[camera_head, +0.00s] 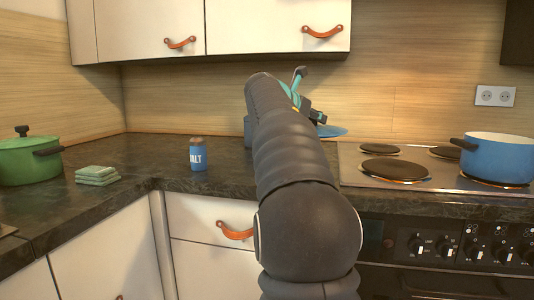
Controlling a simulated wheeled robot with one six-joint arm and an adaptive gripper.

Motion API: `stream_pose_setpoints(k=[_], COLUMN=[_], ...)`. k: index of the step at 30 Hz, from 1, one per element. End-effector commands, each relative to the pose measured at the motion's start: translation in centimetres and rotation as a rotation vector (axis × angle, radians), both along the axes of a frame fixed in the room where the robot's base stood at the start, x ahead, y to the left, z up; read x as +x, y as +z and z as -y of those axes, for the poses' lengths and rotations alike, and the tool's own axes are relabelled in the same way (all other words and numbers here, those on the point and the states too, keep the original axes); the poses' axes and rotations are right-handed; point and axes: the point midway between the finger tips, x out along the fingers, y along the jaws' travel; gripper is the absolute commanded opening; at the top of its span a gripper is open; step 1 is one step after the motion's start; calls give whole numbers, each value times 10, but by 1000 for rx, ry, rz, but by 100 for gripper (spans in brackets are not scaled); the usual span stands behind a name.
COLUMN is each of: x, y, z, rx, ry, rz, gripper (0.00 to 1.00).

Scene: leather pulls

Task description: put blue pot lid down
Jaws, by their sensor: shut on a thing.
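The blue pot lid (332,131) shows as a thin blue disc to the right of my arm's far end, at the back of the counter beside the stove. My arm hides most of it. My gripper (316,118) is at the lid, mostly behind my arm, and is shut on it. I cannot tell whether the lid touches the counter. The blue pot (498,160) stands uncovered on the right of the stove, its dark handle pointing left.
The stove (420,185) has bare dark hotplates left of the pot. A salt shaker (198,155), green cloths (96,175) and a green lidded pot (28,160) stand on the dark counter (135,150). A greyish-blue object (248,132) is partly hidden by my arm. Cabinets hang above.

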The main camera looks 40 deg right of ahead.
Motion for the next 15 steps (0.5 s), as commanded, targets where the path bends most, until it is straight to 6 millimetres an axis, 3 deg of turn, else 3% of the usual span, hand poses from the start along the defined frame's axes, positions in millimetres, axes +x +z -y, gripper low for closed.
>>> stream_pose_setpoints(k=[6, 15], x=[28, 57], y=[-30, -56], z=[-32, -68], rx=[2, 0], ry=[-1, -3], rz=[-3, -1], gripper=[0, 0])
